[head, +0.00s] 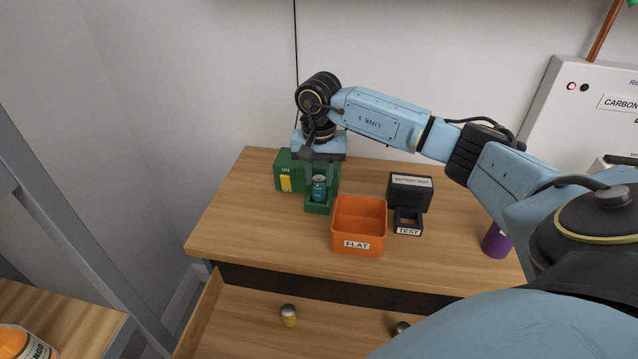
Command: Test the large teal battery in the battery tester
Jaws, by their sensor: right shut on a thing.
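The teal battery (319,189) stands upright in the front bay of a green box (289,172) marked ON, at the back left of the wooden top. My right gripper (319,172) points down over this bay and is shut on the battery's upper end; the fingertips are hard to make out. The battery's lower end is hidden by the bay's front wall. The black battery tester (410,194), labelled BATTERY TEST, stands to the right. Its open front bay (408,231), labelled TEST, looks empty. My left gripper is not in view.
An orange bin (358,243) labelled FLAT stands between the green box and the tester. A purple cylinder (496,242) stands at the right. The front left top is clear.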

